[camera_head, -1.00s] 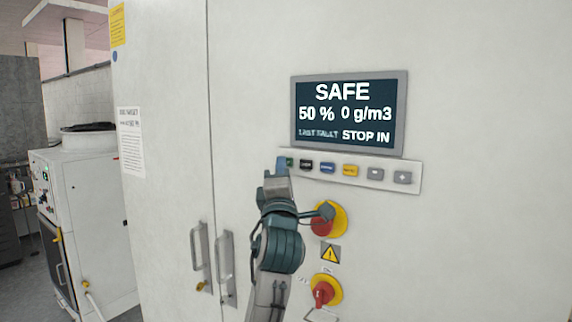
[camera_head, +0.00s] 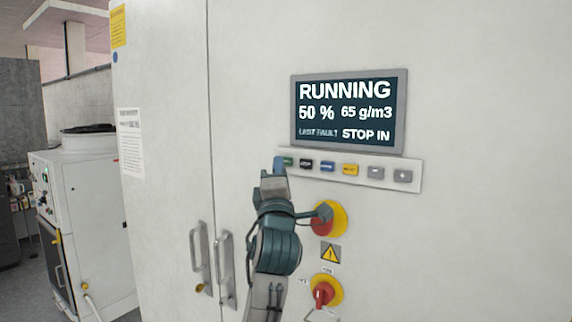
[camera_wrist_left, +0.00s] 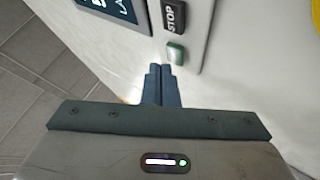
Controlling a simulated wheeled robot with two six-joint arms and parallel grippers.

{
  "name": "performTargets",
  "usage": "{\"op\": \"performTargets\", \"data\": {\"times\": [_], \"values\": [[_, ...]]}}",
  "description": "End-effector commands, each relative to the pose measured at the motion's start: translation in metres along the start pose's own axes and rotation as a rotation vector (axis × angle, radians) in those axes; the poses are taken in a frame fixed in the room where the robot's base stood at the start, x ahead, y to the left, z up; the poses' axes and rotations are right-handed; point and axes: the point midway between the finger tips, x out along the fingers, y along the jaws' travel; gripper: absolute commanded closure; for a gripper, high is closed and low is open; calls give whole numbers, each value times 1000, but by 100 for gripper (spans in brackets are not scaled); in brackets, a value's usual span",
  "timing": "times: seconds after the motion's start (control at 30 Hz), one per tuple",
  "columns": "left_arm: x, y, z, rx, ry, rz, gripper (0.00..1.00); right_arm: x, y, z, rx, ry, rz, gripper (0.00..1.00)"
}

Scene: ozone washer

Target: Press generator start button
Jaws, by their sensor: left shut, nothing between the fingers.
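The generator panel's display (camera_head: 348,112) reads RUNNING, 50 %, 65 g/m3, LAST FAULT, STOP IN. Below it is a strip (camera_head: 412,180) with a row of buttons. The green start button (camera_head: 287,161) is at the strip's left end, and also shows in the left wrist view (camera_wrist_left: 175,52) beside the black STOP button (camera_wrist_left: 173,17). My left gripper (camera_head: 279,164) is shut and empty, its tips just left of and below the green button. In the left wrist view its tips (camera_wrist_left: 161,68) lie close to the button; contact is hard to tell. My right gripper is not in view.
A red knob on a yellow disc (camera_head: 338,217) is right of my left wrist, with a warning sign (camera_head: 330,252) and a red rotary switch (camera_head: 323,293) below. Door handles (camera_head: 201,252) are at the lower left. A white machine (camera_head: 85,200) stands farther left.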

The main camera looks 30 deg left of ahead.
Motion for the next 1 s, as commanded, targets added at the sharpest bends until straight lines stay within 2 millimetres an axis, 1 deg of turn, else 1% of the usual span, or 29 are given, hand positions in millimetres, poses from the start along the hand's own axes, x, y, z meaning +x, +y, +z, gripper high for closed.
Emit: {"op": "performTargets", "data": {"times": [0.37,0.8,1.0], "values": [[-2,2,-2,0,0,1,100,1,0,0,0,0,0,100],[-31,22,-22,1,0,2,100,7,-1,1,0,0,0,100],[-37,27,-27,1,0,0,100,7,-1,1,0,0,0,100]]}}
